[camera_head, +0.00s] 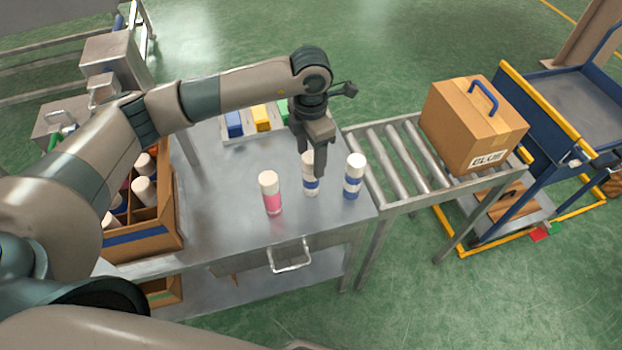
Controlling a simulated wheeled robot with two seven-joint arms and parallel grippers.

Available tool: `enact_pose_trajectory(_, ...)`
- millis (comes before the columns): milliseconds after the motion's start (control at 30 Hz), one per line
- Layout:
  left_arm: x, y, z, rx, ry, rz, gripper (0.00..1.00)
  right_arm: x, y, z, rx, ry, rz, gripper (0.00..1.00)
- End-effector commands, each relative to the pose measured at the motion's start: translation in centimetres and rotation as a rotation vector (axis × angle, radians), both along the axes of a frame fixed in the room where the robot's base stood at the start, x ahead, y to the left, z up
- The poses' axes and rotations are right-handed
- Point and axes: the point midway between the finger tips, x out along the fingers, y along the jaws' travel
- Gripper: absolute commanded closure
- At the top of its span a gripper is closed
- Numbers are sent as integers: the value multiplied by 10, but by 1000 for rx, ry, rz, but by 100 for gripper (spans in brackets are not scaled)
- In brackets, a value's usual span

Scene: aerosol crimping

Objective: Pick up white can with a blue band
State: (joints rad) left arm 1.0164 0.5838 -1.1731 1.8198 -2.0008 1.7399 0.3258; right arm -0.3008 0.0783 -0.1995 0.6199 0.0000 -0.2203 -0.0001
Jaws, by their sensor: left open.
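Two white cans with a blue band stand upright on the metal table: one (311,187) in the middle and one (353,177) on the right, near the table's right edge. My left gripper (318,168) points down, open, over the middle can and covers part of its top. I cannot tell whether its fingers touch that can. A white can with a pink band (271,193) stands upright to the left. My right gripper is not in view.
A wooden crate (145,240) with several cans stands at the table's left. A tray with blue, yellow and green blocks (262,118) lies at the back. A roller conveyor (392,158) with a cardboard box (455,125) adjoins the right side. The table front (235,232) is clear.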

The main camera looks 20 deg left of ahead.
Motion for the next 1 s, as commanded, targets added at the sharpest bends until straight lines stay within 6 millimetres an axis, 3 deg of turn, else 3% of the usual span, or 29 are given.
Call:
enact_pose_trajectory(300, 0, 0, 0, 0, 0, 0, 46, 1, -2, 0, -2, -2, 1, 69)
enact_pose_trajectory(533, 0, 0, 0, 0, 0, 0, 100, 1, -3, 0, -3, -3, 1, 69)
enact_pose_trajectory(1000, 1, 0, 11, -3, -3, 0, 100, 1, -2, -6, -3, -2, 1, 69)
